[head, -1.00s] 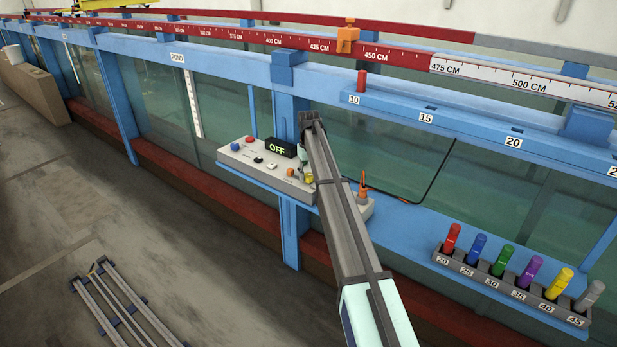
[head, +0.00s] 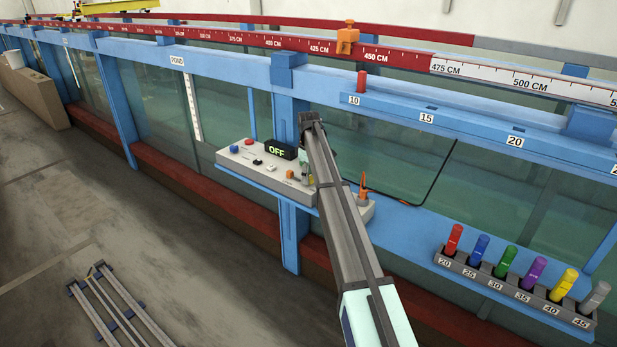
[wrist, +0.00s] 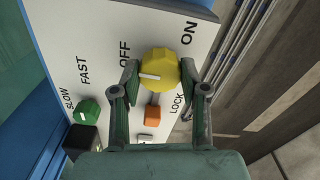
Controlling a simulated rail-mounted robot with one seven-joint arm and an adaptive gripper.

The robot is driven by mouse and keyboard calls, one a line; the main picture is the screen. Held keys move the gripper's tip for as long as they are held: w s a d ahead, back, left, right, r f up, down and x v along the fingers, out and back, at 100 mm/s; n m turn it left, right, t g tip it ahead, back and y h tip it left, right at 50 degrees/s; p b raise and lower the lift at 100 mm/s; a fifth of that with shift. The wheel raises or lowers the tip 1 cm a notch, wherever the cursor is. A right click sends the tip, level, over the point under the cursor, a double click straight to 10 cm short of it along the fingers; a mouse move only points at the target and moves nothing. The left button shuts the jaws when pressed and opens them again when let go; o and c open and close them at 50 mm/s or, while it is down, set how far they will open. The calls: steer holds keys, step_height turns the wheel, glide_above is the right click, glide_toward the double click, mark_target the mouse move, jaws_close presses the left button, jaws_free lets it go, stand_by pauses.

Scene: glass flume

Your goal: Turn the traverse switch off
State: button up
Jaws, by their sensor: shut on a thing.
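The traverse switch is a yellow round knob (wrist: 160,68) with a white pointer line, on a pale panel in the wrist view. The OFF label is to its upper left and ON to its upper right. The pointer points left, toward the OFF side. My gripper (wrist: 160,78) has one finger on each side of the knob and is shut on it. In the head view my gripper (head: 307,168) is over the right part of the control panel (head: 240,163), and my arm hides much of that area. The display (head: 281,149) there reads OFF in green.
A green knob (wrist: 88,110) marked SLOW and FAST and an orange button (wrist: 152,115) near LOCK are close to my fingers. An orange-tipped item (head: 363,190) stands right of my arm. A rack (head: 508,289) of coloured pegs sits farther right.

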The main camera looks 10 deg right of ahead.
steer(key=shift+n, duration=0.3)
steer(key=o, duration=1.1)
steer(key=shift+o, duration=0.2)
step_height(320, 180, up, 12)
